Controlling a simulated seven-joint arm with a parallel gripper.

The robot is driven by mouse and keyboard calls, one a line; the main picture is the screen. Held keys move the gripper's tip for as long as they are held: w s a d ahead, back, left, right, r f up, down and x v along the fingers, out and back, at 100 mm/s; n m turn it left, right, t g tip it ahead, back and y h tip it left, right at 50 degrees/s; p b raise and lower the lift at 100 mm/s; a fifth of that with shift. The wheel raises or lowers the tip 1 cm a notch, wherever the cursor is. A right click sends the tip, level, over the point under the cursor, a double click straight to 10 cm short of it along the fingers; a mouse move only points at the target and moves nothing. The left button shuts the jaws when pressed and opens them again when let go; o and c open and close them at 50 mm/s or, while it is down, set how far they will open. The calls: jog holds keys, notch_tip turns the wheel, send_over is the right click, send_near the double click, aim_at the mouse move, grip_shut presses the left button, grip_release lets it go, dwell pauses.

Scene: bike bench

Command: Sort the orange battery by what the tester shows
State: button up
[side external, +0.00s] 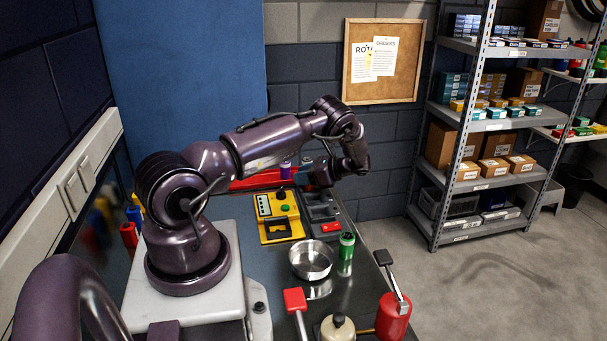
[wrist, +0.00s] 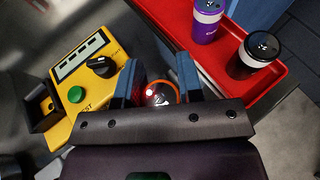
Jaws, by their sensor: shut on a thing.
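My gripper (wrist: 160,82) is shut on the orange battery (wrist: 163,93); its dark top with an orange rim shows between the blue fingers. The rest of the battery is hidden, and I cannot tell whether it touches anything below. The yellow tester (wrist: 88,81) lies just left of my gripper in the wrist view, with a green button (wrist: 76,95), a black knob (wrist: 101,66) and a row of display windows (wrist: 80,55). No clear reading shows on them. Its dark cradle (wrist: 40,108) looks empty. The tester also shows in the side view (side external: 277,230).
A red tray (wrist: 270,98) holds a purple battery (wrist: 206,18) and a black-and-white one (wrist: 252,58). A grey box (side external: 322,212) stands beside the tester. A metal bowl (side external: 312,262) and green can (side external: 346,254) stand nearer.

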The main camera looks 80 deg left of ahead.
jog(key=shift+f, duration=0.3)
jog(key=o, duration=0.8)
jog(key=shift+v, duration=5.5)
